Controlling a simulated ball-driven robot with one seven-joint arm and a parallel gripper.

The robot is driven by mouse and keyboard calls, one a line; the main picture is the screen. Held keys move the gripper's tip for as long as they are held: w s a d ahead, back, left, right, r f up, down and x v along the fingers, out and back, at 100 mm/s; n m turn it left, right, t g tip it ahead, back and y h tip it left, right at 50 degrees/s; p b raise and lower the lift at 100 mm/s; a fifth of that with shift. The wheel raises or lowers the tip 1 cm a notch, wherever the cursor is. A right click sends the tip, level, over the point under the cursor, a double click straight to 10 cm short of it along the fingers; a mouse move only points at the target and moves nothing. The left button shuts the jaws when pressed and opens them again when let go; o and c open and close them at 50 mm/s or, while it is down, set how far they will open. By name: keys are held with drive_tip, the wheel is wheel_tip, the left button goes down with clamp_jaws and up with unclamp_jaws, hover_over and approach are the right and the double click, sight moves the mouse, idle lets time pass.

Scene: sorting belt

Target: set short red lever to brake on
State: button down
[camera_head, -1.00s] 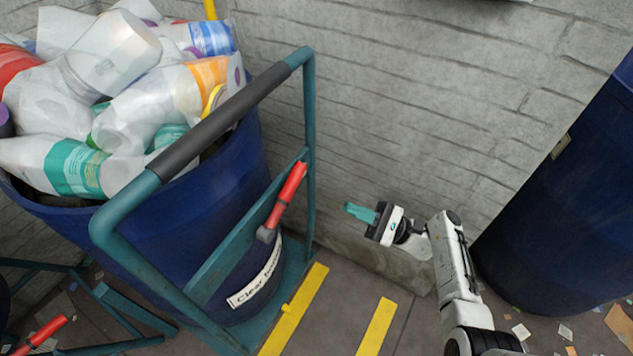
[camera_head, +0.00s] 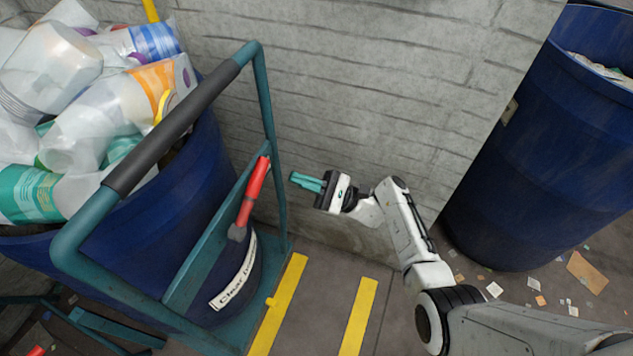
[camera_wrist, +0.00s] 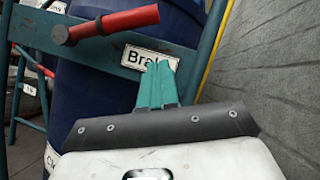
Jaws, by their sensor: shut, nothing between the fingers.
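The short red lever (camera_head: 254,190) is on the teal trolley frame, its red handle slanting up from a grey pivot in the head view. In the wrist view the red lever (camera_wrist: 118,20) lies nearly level, pivot at the left. A white label (camera_wrist: 148,58) below it starts with "Bra"; my fingers hide the rest. My gripper (camera_head: 306,182) has teal fingers pressed together and empty, to the right of the lever in the head view, with a gap between. In the wrist view my gripper (camera_wrist: 158,82) is below the handle's free end, not visibly touching it.
The trolley's teal frame (camera_head: 265,100) stands between my gripper and a blue barrel (camera_head: 205,165) of plastic bottles. A block wall (camera_head: 400,90) is behind. Another blue barrel (camera_head: 520,160) stands at the right. Yellow floor strips (camera_head: 358,318) lie on clear floor.

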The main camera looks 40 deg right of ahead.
drive_tip(key=w+a+r+p, duration=0.1)
drive_tip(key=a+r+p, duration=0.1)
drive_tip(key=a+r, duration=0.2)
drive_tip(key=shift+w+r, duration=0.2)
drive_tip(key=shift+r, duration=0.35)
drive_tip(key=shift+r, duration=0.1)
